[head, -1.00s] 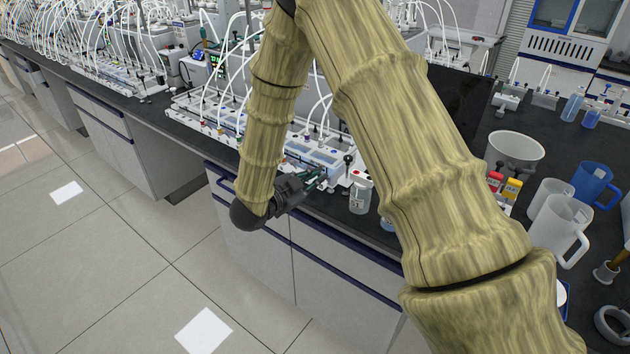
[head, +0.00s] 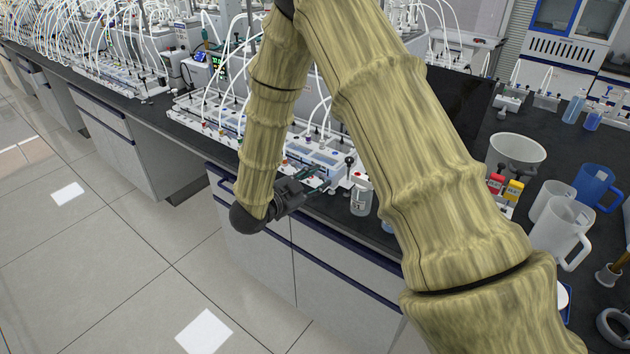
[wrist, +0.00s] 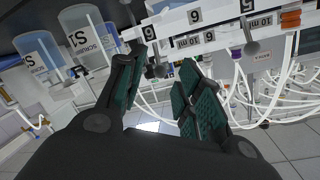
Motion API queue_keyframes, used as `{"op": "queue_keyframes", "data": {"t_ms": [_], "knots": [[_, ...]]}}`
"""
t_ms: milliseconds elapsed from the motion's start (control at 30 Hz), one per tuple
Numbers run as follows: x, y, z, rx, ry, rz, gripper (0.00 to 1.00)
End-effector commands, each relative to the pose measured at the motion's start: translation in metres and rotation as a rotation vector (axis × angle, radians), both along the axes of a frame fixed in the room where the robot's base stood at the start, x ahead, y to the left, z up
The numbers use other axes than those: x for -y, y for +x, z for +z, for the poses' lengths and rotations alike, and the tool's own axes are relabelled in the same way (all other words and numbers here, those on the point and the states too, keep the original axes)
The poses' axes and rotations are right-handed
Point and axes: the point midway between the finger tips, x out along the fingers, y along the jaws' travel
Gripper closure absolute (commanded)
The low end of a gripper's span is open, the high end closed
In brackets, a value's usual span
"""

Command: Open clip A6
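My gripper (wrist: 162,72) is open, its two green-padded fingers apart, in front of the white reactor rack. In the wrist view, which looks upside down, a dark round-ended lever (wrist: 155,70) shows between or just beyond the fingertips, near a label that reads as 6 when turned over (wrist: 149,33). It may be clip A6, but no A is readable and I cannot tell whether it is touched. In the head view my gripper (head: 323,182) is at the rack's front right end (head: 335,172).
White tubes (wrist: 275,95) run close to the right finger. A white bowl (head: 516,150) and jugs (head: 560,225) stand to the right. The floor aisle is clear.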

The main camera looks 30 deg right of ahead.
Motion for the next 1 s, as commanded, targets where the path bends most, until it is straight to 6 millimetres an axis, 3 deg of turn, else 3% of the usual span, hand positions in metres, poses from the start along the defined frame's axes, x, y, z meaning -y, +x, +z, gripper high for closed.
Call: {"op": "queue_keyframes", "data": {"t_ms": [600, 800, 1000], "knots": [[-0.092, -0.029, 0.015, 0.0, 0.0, 0.002, 0.65], [-0.107, -0.034, 0.018, 0.0, 0.001, 0.002, 0.65], [-0.11, -0.035, 0.018, 0.0, 0.0, 0.001, 0.65]]}}
